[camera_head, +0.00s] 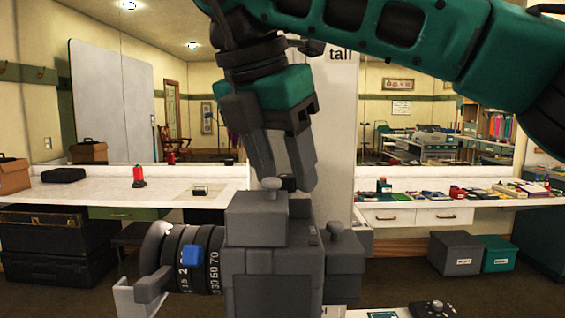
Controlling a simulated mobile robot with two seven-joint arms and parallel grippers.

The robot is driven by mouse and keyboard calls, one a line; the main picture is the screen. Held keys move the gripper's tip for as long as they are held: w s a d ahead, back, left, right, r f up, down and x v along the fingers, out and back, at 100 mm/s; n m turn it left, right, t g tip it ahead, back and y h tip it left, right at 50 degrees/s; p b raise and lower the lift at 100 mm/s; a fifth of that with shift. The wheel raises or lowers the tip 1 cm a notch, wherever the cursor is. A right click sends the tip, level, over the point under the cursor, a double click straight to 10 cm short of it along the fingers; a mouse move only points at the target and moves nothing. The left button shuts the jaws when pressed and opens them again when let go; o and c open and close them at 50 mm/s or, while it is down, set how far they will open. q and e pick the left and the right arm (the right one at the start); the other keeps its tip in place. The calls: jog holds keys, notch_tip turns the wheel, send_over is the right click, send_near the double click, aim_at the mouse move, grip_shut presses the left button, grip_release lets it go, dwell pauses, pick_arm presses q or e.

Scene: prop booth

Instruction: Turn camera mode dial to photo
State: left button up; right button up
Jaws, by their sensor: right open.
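A large grey camera (270,262) stands in the lower middle, its lens barrel (200,258) with white numbers and a blue tab (191,256) facing left. A rounded grey knob (270,184) sits on its raised top block. Another knob (335,229) sits on the lower block at right. My right gripper (283,180) comes down from above, open, its fingertips close over the camera's top. A small dark piece (288,183) shows between or behind the fingertips; I cannot tell whether it is the mode dial, or whether the fingers touch it. My left gripper is out of view.
A tall pale panel marked "tall" (340,110) stands behind the camera. A white counter (100,195) runs along the left, holding a red item (138,177). Small objects crowd the right counter (435,200). A small dark device (432,308) lies at the bottom right.

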jog(key=p+v, duration=0.3)
jog(key=v, duration=1)
jog(key=shift+p, duration=0.3)
jog(key=shift+f, duration=0.15)
